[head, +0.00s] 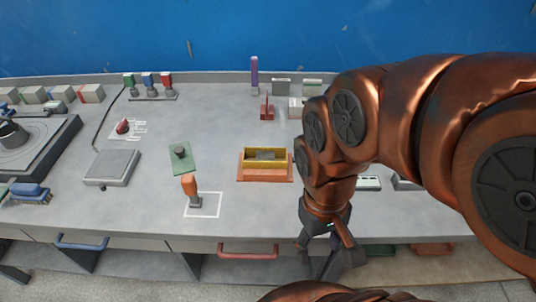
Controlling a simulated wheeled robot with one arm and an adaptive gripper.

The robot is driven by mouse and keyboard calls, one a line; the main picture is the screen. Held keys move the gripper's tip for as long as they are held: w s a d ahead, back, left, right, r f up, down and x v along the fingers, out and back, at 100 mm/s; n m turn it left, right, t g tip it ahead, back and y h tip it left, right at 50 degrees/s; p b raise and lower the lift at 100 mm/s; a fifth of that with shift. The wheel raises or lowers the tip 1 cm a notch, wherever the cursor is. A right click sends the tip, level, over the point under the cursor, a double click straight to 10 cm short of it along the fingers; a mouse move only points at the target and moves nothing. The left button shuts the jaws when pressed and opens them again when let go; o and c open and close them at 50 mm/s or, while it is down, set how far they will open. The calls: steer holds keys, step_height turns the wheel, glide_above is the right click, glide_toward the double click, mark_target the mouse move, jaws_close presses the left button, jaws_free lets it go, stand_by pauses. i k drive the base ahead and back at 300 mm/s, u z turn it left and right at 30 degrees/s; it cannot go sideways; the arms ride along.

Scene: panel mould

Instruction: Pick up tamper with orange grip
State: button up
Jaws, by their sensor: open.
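The tamper with the orange grip (190,188) stands upright inside a white outlined square (213,212) near the front of the grey bench (150,219). Its orange grip is on top and its grey foot rests on the bench. My gripper (326,268) is at the bench's front edge, well to the right of the tamper. It is open, with its fingers pointing down and nothing seen between them.
A yellow mould on an orange base (265,177) lies between the tamper and my gripper. A green plate with a dark knob (181,158) lies behind the tamper. A scale (112,167) and a blue-handled brush (29,193) are left. Red handle (248,252) below.

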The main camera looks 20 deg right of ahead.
mark_target(189, 182)
steer(key=u, duration=0.05)
steer(key=k, duration=0.5)
steer(key=u, duration=2.35)
steer(key=i, duration=1.9)
steer(key=z, duration=2.45)
